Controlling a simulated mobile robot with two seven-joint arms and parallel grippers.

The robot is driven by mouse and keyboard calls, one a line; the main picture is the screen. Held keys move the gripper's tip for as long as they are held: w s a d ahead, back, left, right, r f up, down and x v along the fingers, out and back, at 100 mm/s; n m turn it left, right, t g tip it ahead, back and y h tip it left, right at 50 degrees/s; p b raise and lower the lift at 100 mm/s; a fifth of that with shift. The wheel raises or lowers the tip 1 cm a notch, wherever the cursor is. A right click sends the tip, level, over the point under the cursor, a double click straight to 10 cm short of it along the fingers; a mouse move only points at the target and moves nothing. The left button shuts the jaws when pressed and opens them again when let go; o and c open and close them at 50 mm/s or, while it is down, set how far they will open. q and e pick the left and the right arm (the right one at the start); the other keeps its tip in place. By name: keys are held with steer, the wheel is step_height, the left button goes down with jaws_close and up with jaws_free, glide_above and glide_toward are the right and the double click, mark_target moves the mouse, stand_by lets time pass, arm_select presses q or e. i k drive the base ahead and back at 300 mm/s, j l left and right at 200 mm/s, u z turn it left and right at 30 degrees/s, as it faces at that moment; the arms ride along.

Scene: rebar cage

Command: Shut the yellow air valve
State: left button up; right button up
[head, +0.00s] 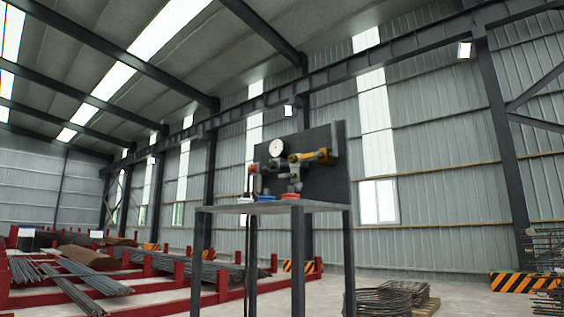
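The yellow air valve (318,156) is on the dark upright panel (322,140) at the back of a tall metal stand. Its yellow part points to the right, and I cannot tell at this size whether it is open or shut. A round white gauge (276,147) and a red fitting (253,168) are to its left on the same assembly. The stand's grey top (310,204) is seen nearly edge-on, slightly from below. Neither of my grippers is in the head view.
Small blue (266,198) and red (290,196) items lie on the stand top. Red racks (200,300) with steel bars stand at the left. Rebar coils (390,299) lie on the floor at the right, and a striped barrier (520,283) stands beyond.

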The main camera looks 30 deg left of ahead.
mark_target(311, 155)
steer(key=i+j+u, duration=0.45)
steer(key=i+u, duration=0.15)
steer(key=i+z, duration=0.15)
steer(key=z, duration=0.7)
